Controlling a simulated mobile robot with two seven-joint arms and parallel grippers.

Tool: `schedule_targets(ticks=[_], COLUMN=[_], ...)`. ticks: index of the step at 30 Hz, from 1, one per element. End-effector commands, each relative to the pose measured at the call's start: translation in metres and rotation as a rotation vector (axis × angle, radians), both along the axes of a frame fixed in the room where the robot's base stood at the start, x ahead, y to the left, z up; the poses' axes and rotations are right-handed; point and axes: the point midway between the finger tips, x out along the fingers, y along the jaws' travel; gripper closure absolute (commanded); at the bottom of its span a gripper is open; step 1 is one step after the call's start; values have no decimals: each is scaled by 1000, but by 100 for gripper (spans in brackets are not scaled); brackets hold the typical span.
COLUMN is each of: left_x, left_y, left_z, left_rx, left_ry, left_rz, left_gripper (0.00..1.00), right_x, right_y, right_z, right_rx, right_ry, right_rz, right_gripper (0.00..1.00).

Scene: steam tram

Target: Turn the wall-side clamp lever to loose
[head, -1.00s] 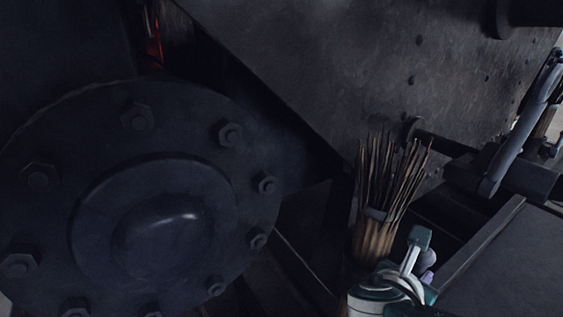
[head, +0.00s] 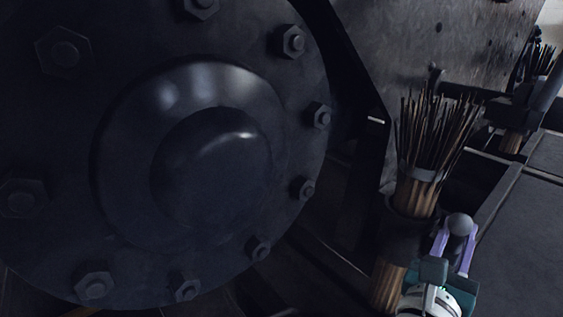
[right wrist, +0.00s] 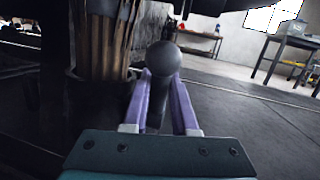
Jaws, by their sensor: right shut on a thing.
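A lever with a round grey ball knob (head: 460,224) stands beside a bundle of brown twigs (head: 415,192) held in a dark holder. In the right wrist view the ball knob (right wrist: 163,58) sits on a dark stem. My right gripper (head: 458,238), teal with purple fingers, is shut on this lever just below the ball. In the right wrist view its fingers (right wrist: 160,95) lie on both sides of the stem. The lever's lower end is hidden by the gripper. My left gripper is not in view.
A large dark bolted disc (head: 215,150) fills the left of the head view, close to the twigs. A second twig bundle (head: 540,62) stands at the far right. Dark floor (right wrist: 240,115) lies open to the right, with a table (right wrist: 295,42) behind.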

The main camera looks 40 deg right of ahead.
Motion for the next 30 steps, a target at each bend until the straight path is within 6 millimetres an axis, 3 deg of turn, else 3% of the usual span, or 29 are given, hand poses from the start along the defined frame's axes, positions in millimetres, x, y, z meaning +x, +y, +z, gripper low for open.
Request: schedule_targets(ticks=[17, 18, 25, 30], left_x=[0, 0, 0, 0], left_y=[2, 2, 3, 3], left_z=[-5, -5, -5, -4], left_rx=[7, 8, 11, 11], left_ry=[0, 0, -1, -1], left_rz=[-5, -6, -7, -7], left_gripper=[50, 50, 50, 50], right_x=[-4, -4, -4, -4], right_y=[1, 1, 1, 1], right_z=[-3, -3, -2, -2], right_rx=[-23, -25, -25, -25], right_ry=[2, 3, 1, 0], right_rz=[1, 0, 0, 0], right_gripper=[100, 69, 44, 44])
